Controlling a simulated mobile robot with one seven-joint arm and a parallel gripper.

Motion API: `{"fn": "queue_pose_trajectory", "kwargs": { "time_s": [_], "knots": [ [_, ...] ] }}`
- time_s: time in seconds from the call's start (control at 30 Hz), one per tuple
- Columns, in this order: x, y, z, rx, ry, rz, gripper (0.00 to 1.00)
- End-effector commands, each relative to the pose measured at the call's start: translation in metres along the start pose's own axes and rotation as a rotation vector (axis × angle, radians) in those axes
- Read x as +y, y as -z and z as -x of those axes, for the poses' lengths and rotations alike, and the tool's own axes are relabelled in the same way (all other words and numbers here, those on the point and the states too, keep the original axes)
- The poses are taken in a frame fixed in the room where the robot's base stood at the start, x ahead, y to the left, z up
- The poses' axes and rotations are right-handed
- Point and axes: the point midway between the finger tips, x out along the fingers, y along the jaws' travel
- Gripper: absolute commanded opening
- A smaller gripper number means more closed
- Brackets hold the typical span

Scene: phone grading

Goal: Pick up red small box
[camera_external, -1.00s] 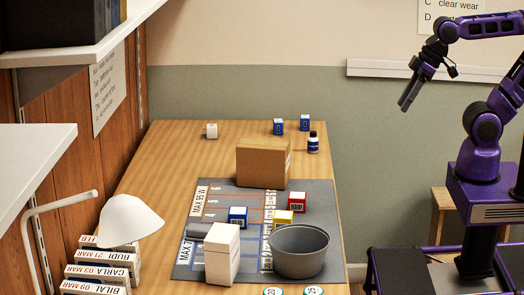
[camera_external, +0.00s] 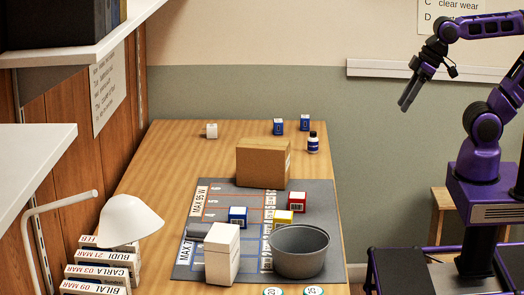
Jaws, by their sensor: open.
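The red small box (camera_external: 297,203) sits on the grey mat (camera_external: 322,220), near its right edge. It has a dark and white label on its front face. It stands behind the grey bowl and to the right of the yellow box, and its top is uncovered. My gripper (camera_external: 404,106) is in the air at the upper right, off the table's right side. It points down, is open and empty, and is well apart from the red box.
A cardboard box (camera_external: 263,163), a yellow box (camera_external: 283,217), a blue box (camera_external: 238,217), a tall white box (camera_external: 222,254) and a grey bowl (camera_external: 300,250) surround the red box. A small bottle (camera_external: 313,142) stands farther back.

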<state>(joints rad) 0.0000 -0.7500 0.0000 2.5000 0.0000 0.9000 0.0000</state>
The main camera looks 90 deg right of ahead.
Motion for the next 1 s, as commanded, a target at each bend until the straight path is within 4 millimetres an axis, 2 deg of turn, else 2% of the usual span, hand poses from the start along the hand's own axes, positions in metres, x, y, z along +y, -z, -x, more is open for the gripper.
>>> {"fn": "queue_pose_trajectory", "kwargs": {
  "time_s": [0.3,0.37,0.57,0.6,0.87,1.0],
  "knots": [
    [0.0,0.0,0.0,0.0,0.0,0.0,0.5],
    [0.0,0.0,0.0,0.0,0.0,0.0,0.59],
    [0.0,0.0,0.0,0.0,0.0,0.0,0.95],
    [0.0,0.0,0.0,0.0,0.0,0.0,0.97],
    [-0.001,0.001,0.0,0.005,0.003,-0.001,0.97],
    [-0.018,0.018,0.005,0.108,0.074,-0.022,0.97]
  ]
}}
